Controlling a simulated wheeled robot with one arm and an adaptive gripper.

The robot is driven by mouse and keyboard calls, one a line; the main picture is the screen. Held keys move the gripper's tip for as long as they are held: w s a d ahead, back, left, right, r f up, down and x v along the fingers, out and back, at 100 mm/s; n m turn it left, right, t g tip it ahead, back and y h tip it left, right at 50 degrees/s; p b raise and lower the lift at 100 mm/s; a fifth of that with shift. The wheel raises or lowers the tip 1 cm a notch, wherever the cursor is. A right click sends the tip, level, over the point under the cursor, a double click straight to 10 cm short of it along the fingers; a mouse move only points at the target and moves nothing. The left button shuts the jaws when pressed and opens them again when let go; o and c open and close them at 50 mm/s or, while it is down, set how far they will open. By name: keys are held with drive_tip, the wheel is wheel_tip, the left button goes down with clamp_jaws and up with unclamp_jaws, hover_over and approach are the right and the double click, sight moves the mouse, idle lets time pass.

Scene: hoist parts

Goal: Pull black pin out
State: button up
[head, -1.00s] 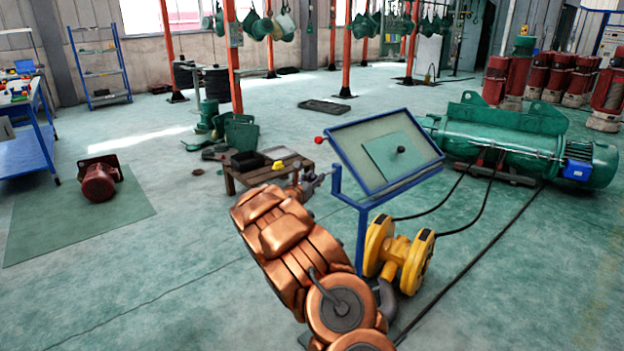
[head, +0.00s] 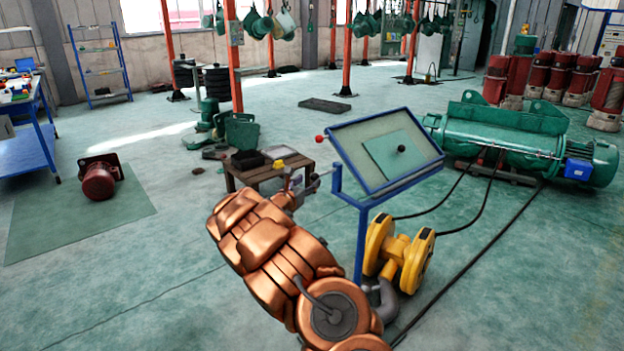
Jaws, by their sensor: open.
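A black pin (head: 401,148) with a round head stands out from a green plate (head: 378,160) on a tilted, blue-framed panel (head: 340,150). Only its head shows clearly. My gripper (head: 318,181) is small in the view, to the left of the panel and lower than the pin. It is open, with nothing seen between its fingers, and is apart from the pin. A red knob (head: 319,138) sticks out at the panel's left side, above my gripper.
A low wooden table (head: 262,174) with a black tray (head: 247,160) and a yellow item (head: 278,165) stands behind my gripper. A yellow wheeled part (head: 398,253) is below the panel. A green hoist (head: 500,140) lies at right.

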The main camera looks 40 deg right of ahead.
drive_tip(key=v, duration=0.7)
drive_tip(key=shift+a, duration=0.2)
idle(0.4)
drive_tip(key=s+r+m+g+p, duration=0.2)
drive_tip(key=s+r+m+g, duration=0.4)
drive_tip(key=s+r, duration=0.4)
drive_tip(key=s+a+r+m+g+y+p, duration=0.1)
drive_tip(key=s+a+r+m+y, duration=0.15)
drive_tip(key=s+m, duration=0.35)
drive_tip(key=s+a+r+m+g+y+p, duration=0.1)
drive_tip(key=s+a+m+g+p, duration=0.15)
drive_tip(key=s, duration=0.55)
drive_tip(key=s+a+f+m+y+p, duration=0.1)
drive_tip(key=s+a+y, duration=0.3)
drive_tip(key=a, duration=0.8)
drive_tip(key=s+a+f+m+t+y+p, duration=0.1)
drive_tip(key=s+a+m+y+p, duration=0.1)
drive_tip(key=s+a+y, duration=0.3)
drive_tip(key=s+a+f+m+t+y+p, duration=0.1)
drive_tip(key=s+a+m+y, duration=0.3)
drive_tip(key=s+a, duration=0.5)
drive_tip(key=a+f, duration=0.1)
drive_tip(key=a, duration=0.9)
drive_tip(key=shift+s+y+p, duration=0.2)
drive_tip(key=shift+y+p, duration=0.1)
drive_tip(key=shift+y, duration=0.05)
